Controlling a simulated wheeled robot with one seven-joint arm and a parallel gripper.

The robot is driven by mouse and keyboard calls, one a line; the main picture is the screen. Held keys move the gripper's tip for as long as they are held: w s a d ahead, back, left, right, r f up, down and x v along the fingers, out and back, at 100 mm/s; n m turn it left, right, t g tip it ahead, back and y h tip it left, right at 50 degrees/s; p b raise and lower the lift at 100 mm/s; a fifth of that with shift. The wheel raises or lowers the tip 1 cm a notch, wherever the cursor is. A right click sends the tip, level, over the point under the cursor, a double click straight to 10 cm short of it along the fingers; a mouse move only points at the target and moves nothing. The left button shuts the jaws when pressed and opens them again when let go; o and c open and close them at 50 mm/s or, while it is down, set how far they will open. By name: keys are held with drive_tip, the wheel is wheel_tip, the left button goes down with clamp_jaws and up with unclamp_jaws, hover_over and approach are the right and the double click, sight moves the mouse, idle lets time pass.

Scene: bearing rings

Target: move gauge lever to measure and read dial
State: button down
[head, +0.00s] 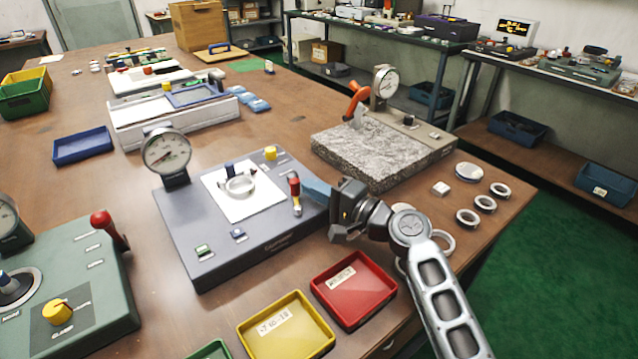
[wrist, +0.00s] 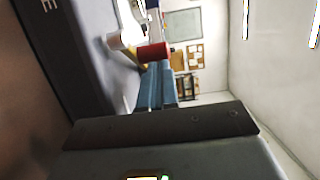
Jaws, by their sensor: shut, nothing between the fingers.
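The gauge fixture (head: 215,250) is a dark grey plate on the table, with a round white dial (head: 167,152) on a post at its back left. The dial is too small to read. A metal ring (head: 238,185) sits on the fixture's white pad. The lever (head: 295,192) with a red knob stands upright at the fixture's right side; its red knob (wrist: 153,52) also shows in the wrist view. My gripper (head: 312,188) is shut and empty, its blue fingertips (wrist: 156,80) right beside the lever. I cannot tell whether they touch it.
A granite block (head: 375,165) with another dial stands behind my gripper. Several loose rings (head: 467,216) lie at the right table edge. Red (head: 354,290) and yellow (head: 286,328) trays lie in front. A green fixture (head: 85,290) with a red-knobbed lever stands at left.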

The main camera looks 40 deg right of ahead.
sight(293, 193)
drive_tip(key=shift+a+r+m+h, duration=0.1)
drive_tip(key=shift+a+m+h, duration=0.55)
drive_tip(key=shift+h, duration=0.25)
drive_tip(key=shift+w+a+p, duration=0.35)
drive_tip(key=shift+a+p, duration=0.25)
drive_tip(key=shift+a, duration=0.3)
drive_tip(key=shift+w+a+m+t+h+p, duration=0.3)
drive_tip(key=shift+a+m+h+p, duration=0.3)
drive_tip(key=shift+h, duration=0.5)
drive_tip(key=shift+w+a, duration=0.2)
drive_tip(key=shift+a, duration=0.05)
drive_tip(key=shift+w+a+p, duration=0.1)
drive_tip(key=shift+a+p, duration=0.1)
drive_tip(key=shift+p, duration=0.1)
